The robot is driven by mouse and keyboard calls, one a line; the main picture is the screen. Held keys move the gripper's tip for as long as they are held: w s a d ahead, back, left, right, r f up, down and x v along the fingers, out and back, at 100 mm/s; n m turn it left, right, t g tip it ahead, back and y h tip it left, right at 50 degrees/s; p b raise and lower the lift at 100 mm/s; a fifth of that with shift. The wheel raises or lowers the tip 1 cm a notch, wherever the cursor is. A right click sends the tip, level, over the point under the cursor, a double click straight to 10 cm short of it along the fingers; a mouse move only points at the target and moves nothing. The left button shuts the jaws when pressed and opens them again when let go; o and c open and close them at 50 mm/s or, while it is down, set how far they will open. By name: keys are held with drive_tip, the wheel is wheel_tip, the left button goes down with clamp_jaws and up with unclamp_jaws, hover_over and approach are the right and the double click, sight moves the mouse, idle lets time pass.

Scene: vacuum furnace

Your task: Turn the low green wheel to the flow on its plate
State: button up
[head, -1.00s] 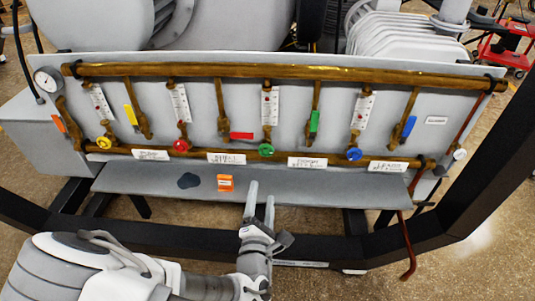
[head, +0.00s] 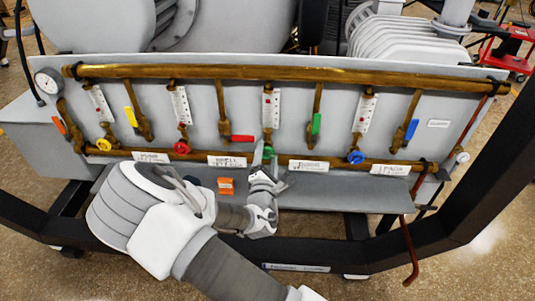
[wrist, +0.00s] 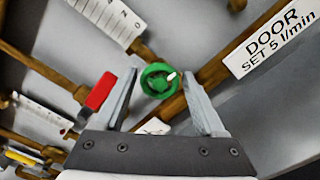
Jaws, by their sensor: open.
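The low green wheel (head: 267,153) sits on the lower brass pipe, below a white flow gauge (head: 271,107). In the wrist view the green wheel (wrist: 152,88) shows between my two fingers, with a small white mark at its right edge. My gripper (wrist: 159,78) is open, its fingers on either side of the wheel in the picture; contact cannot be told. In the head view my gripper (head: 263,155) partly hides the wheel. A white plate (wrist: 270,45) reading "DOOR SET 5 l/min" is right of the wheel. The gauge (wrist: 108,18) is cut off at the top, its reading unclear.
Yellow (head: 104,144), red (head: 181,147) and blue (head: 356,157) wheels sit along the same pipe. A red lever (head: 242,138) and a green lever (head: 316,123) flank the green wheel's gauge. A grey shelf (head: 350,197) with an orange box (head: 226,186) lies below.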

drive_tip(key=shift+w, duration=0.5)
drive_tip(key=shift+c, duration=0.2)
drive_tip(key=c, duration=1.1)
drive_tip(key=shift+o, duration=0.2)
